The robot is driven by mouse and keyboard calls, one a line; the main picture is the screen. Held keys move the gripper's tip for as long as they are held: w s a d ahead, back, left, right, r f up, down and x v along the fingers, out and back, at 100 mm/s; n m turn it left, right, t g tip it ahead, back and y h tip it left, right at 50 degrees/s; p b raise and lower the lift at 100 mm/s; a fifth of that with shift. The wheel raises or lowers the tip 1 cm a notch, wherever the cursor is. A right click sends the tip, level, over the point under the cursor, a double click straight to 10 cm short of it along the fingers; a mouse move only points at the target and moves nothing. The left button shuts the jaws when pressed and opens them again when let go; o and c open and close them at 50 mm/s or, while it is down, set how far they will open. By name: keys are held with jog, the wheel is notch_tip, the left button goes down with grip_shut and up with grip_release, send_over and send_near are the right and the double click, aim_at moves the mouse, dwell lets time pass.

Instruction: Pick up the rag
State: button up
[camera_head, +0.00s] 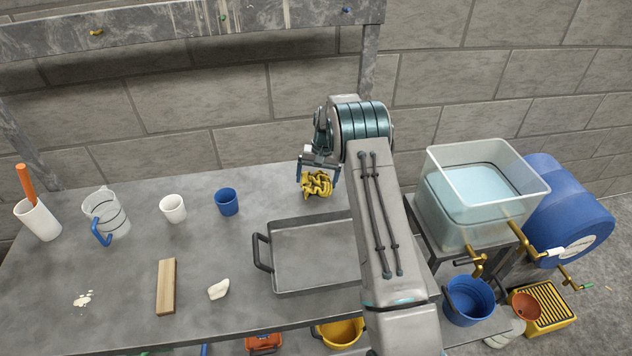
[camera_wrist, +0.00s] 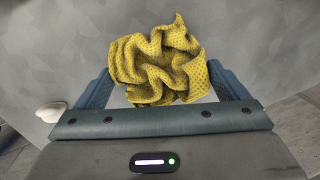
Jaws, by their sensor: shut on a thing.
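The rag (camera_head: 317,184) is a crumpled yellow cloth with dark dots. In the head view it is at my gripper (camera_head: 320,174), over the back of the grey table, behind the metal tray. In the wrist view the rag (camera_wrist: 158,62) fills the space in front of my gripper (camera_wrist: 160,88), between the two blue fingers. My gripper is shut on the rag. Whether the rag still touches the table is hard to tell.
A grey tray (camera_head: 318,287) lies in front of the rag, partly hidden by my arm. A blue cup (camera_head: 227,202), a white cup (camera_head: 173,209), a clear jug (camera_head: 112,214) and a wood block (camera_head: 166,287) stand left. A clear water tank (camera_head: 480,215) stands right.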

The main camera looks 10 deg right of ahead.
aim_at(315, 179)
jog(key=shift+r, duration=0.55)
notch_tip(315, 179, up, 3)
jog(key=shift+f+b, duration=0.2)
jog(key=shift+b, duration=0.6)
jog(key=s+r+b, duration=0.1)
jog(key=s+r, duration=0.2)
jog(key=s, duration=0.3)
jog(key=s+a+r+b, duration=0.1)
jog(key=s+r, duration=0.3)
jog(key=s, duration=0.1)
jog(key=shift+s+r+b, duration=0.15)
jog(key=shift+s+b, duration=0.2)
jog(key=shift+a, duration=0.1)
jog(key=o, duration=0.3)
jog(key=shift+c, duration=1.2)
